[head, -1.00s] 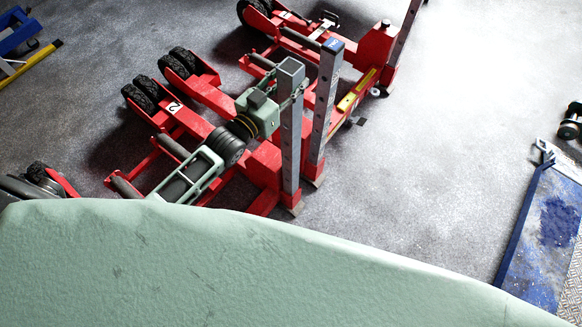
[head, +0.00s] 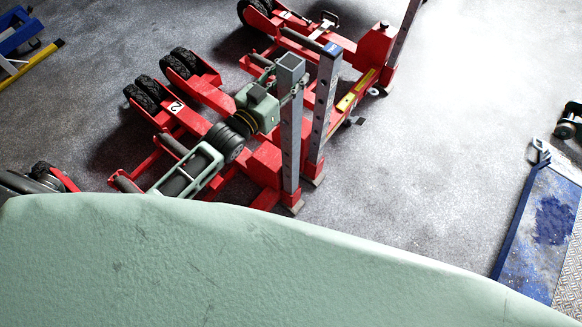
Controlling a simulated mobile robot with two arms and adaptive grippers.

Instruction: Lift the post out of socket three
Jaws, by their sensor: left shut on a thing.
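Several grey steel posts with holes stand in a red trolley jack frame. My left gripper (head: 292,93), at the end of a pale green arm, is shut on the nearest post (head: 290,140), just below its open square top. This post stands upright, its lower end by the red frame (head: 264,163). I cannot tell whether it is clear of its socket. A second post (head: 325,100) with a blue cap stands close to its right, apart from the gripper. The number of the held post's socket is not readable. My right gripper is not in view.
Another post (head: 405,25) rises at the top, cut by the picture edge. Black wheels (head: 147,92) and a plate marked 2 (head: 175,107) are on the left. A blue platform (head: 540,225) lies at right. The grey floor (head: 430,150) between is clear.

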